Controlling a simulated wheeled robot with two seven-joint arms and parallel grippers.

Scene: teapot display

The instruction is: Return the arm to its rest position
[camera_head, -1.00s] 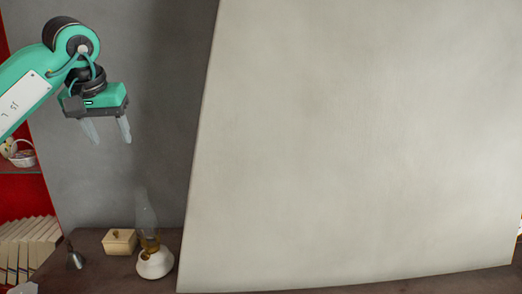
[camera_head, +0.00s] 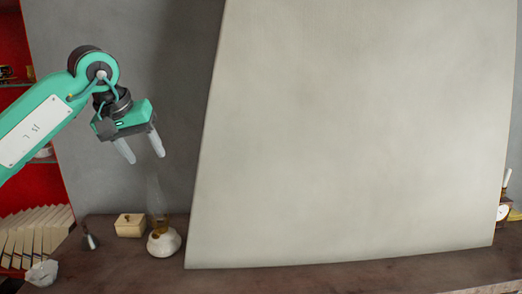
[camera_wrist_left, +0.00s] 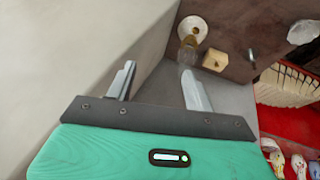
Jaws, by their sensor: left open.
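My left gripper (camera_head: 141,150) is open and empty. It hangs in the air at the upper left of the head view, its fingers pointing down, above and apart from the objects on the brown table. In the left wrist view its two fingers (camera_wrist_left: 158,85) are spread with nothing between them. My left arm comes in from the left edge, bent at the wrist. My right gripper is not in view. No teapot shows in these frames.
A large pale panel (camera_head: 350,130) stands on the brown table (camera_head: 120,265). Left of it are an oil lamp (camera_head: 164,242), a cream box (camera_head: 130,225), a small bell (camera_head: 90,241) and a pale lump (camera_head: 42,272). Red shelves with books (camera_head: 35,232) stand at left.

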